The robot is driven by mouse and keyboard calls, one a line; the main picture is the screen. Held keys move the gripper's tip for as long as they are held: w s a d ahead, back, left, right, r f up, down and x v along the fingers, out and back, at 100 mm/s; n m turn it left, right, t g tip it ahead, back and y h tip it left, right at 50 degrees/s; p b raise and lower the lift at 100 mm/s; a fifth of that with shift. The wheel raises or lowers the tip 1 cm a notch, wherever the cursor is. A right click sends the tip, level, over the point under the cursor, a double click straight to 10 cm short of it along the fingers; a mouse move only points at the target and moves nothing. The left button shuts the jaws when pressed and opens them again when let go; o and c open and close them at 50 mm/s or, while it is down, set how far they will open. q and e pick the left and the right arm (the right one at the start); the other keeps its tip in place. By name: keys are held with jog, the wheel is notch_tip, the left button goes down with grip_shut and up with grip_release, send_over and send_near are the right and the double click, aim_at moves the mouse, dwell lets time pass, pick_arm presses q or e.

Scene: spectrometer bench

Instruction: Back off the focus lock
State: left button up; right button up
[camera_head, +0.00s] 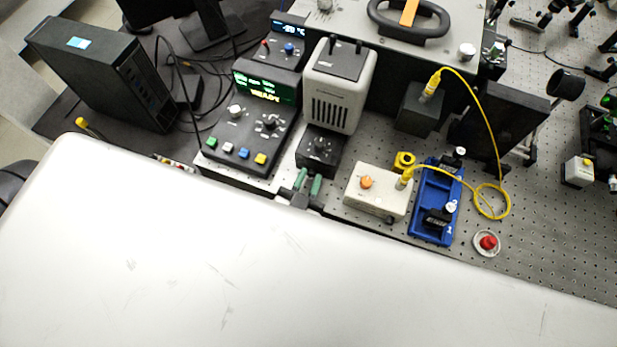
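A black block with a dark round knob (320,146) sits at the foot of the grey vented unit (340,88). No label marks the focus lock, so I cannot tell for sure whether this knob is it. My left gripper (308,183) is just in front of this block, at the bench's near edge. Its two green fingertips stand a little apart, with a narrow gap and nothing visible held between them. I cannot tell whether they touch the block. My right gripper does not show.
A controller (250,125) with a lit green display stands left of the block. Right are a white box (378,190) with an orange knob, a blue tray (425,215), a looping yellow cable (490,140) and a red button (487,243). The near part of the view is blocked.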

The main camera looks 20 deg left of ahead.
pick_arm(q)
grip_shut()
jog(key=shift+n+p, duration=0.4)
jog(key=shift+n, duration=0.3)
jog(key=n, duration=0.2)
jog(key=shift+r+n+p, duration=0.1)
jog(key=shift+n+p, duration=0.2)
jog(key=shift+p, duration=0.1)
jog(key=n, duration=0.4)
jog(key=shift+n+p, duration=0.3)
jog(key=shift+p, duration=0.05)
jog(key=n, duration=0.4)
jog(key=shift+a+n, duration=0.1)
jog(key=shift+n, duration=0.2)
jog(key=n+b, duration=0.1)
jog(key=n, duration=0.4)
jog(key=shift+f, duration=0.2)
jog(key=shift+n, duration=0.3)
